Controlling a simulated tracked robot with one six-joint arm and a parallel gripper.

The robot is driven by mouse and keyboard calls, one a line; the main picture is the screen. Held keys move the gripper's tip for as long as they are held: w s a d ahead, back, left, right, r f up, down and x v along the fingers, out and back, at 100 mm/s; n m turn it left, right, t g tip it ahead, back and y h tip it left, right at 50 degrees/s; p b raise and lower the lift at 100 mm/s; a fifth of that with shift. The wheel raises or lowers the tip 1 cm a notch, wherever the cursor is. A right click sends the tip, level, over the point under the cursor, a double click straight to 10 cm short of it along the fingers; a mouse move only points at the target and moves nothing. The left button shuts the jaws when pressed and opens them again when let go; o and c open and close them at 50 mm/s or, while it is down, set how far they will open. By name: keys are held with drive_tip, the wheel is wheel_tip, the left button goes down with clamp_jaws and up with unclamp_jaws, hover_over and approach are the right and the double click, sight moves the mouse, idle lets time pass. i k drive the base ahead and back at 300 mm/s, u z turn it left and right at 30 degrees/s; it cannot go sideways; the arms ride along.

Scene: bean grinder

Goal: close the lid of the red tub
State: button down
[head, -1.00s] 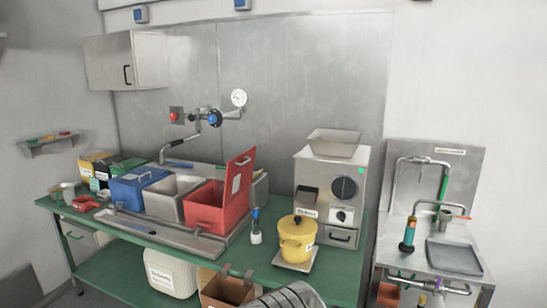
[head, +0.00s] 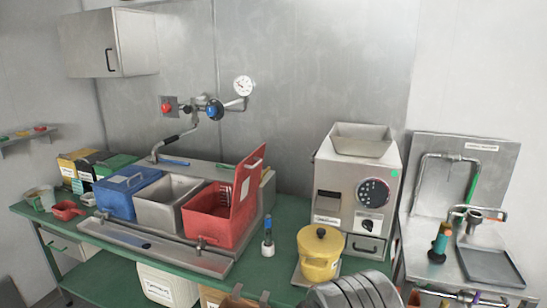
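The red tub (head: 207,227) stands in the metal rack on the green bench, right of the open grey tub. Its red lid (head: 249,187) stands up, tilted, along the tub's right side, so the tub is open. A dark slotted shape shows inside near the back, too small to make out.
The grey tub (head: 168,207) and the closed blue tub (head: 130,190) are left of the red one. A wall tap (head: 185,135) hangs behind the tubs.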

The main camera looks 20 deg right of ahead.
sight(247, 174)
drive_tip(key=u, duration=0.3)
drive_tip(key=i, duration=0.9)
drive_tip(key=u, duration=0.55)
